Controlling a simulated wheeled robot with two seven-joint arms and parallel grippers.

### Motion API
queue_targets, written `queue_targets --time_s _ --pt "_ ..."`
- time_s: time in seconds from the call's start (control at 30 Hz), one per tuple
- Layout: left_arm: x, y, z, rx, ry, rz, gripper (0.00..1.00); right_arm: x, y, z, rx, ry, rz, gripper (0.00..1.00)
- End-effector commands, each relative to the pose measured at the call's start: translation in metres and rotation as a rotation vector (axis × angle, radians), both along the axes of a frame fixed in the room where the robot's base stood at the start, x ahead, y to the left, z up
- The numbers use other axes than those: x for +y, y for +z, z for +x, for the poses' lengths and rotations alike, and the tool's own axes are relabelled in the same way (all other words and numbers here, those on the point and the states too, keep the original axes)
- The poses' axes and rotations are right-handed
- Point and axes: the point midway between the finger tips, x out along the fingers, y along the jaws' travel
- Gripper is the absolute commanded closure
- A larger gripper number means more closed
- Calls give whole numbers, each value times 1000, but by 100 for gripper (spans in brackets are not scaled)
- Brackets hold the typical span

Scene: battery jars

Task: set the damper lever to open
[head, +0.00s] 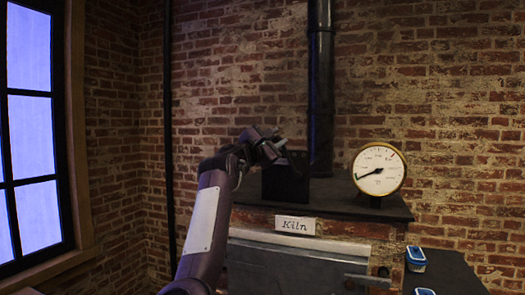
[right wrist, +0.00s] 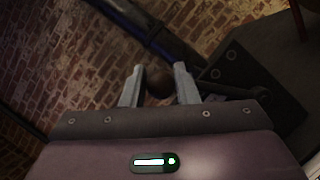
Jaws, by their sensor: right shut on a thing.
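The dark damper box (head: 284,184) stands on the kiln top, left of the stovepipe. In the right wrist view its bolted dark plate (right wrist: 238,72) shows at the right. My right gripper (head: 291,156) reaches over the top of this box in the head view. My left gripper is not in view.
A black stovepipe (head: 321,90) rises right behind the box. A round brass-rimmed gauge (head: 379,168) stands on the kiln top (head: 345,201) at the right. A "Kiln" sign (head: 295,225) is on the front. Blue-and-white containers (head: 415,258) sit lower right. A brick wall is behind.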

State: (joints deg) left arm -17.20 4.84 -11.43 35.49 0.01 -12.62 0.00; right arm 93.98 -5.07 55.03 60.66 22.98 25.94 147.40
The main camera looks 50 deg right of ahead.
Motion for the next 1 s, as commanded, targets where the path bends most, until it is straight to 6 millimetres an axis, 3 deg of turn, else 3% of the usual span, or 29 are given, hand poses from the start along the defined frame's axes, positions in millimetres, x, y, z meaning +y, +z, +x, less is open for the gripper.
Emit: queue_targets --time_s 0.5,1.0 --pt "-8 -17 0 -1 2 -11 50 -17 12 -40 -316 -5 130 100" --pt "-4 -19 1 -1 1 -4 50 -20 13 -47 -372 -6 155 100"
